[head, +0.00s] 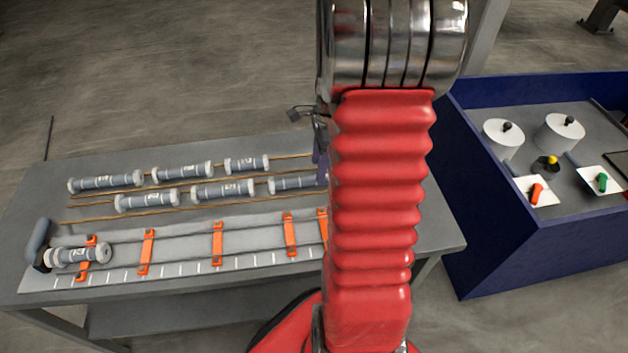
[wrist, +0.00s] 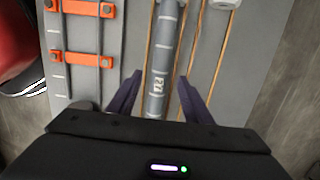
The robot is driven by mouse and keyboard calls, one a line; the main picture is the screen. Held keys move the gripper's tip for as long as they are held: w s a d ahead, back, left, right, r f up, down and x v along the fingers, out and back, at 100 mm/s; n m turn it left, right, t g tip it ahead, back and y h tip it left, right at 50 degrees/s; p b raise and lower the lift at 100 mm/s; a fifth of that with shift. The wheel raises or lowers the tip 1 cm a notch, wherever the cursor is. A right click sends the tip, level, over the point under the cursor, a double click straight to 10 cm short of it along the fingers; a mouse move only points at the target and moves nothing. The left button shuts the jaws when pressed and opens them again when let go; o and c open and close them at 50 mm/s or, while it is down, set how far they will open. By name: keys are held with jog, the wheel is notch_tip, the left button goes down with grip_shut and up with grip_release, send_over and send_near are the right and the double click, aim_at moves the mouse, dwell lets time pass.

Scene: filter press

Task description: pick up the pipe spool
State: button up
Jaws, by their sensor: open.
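Several grey pipe spools with pale flanged ends lie in two rows on the table. The spool nearest my gripper (head: 320,166) is in the front row (head: 292,182), its right end hidden behind my arm. In the wrist view a grey spool with a small white label (wrist: 158,65) runs between my purple fingers (wrist: 160,79). The fingers are open, one to each side of it, with gaps on both sides. Whether they reach down to its level I cannot tell.
Thin brown rails (head: 190,212) run along the table (head: 25,205). In front, a grey fixture with orange clamps (head: 217,243) holds another spool (head: 78,255) beside a dark elbow (head: 39,243). A blue-sided console (head: 520,250) with knobs stands at the right.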

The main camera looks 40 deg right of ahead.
aim_at(308, 181)
jog(key=shift+w+a+f, duration=0.15)
jog(key=shift+f, duration=1)
jog(key=shift+w+a+f, duration=0.1)
jog(key=shift+w+f, duration=0.05)
jog(key=shift+f, duration=0.95)
jog(key=shift+c, duration=0.7)
grip_shut()
